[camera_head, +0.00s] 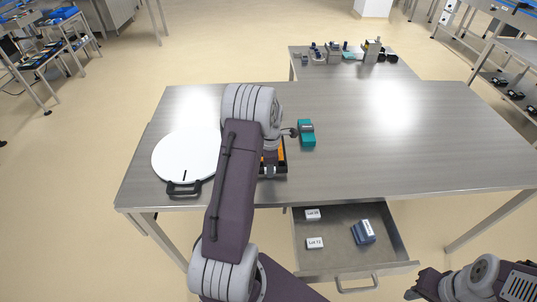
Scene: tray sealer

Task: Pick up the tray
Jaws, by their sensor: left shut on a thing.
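A small dark tray (284,170) with orange contents lies on the steel table, just right of my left forearm. My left arm hides much of its left side. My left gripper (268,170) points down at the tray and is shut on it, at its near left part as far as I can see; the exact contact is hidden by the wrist. Whether the tray is clear of the tabletop, I cannot tell. My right gripper (420,284) is at the bottom right, away from the table, and its jaws are not clear.
A white round plate with a black handle (185,158) lies left of my arm. A teal block (306,134) stands right of the tray. An open drawer (335,250) below holds white labelled cards and a blue stack (363,232). The table's right side is clear.

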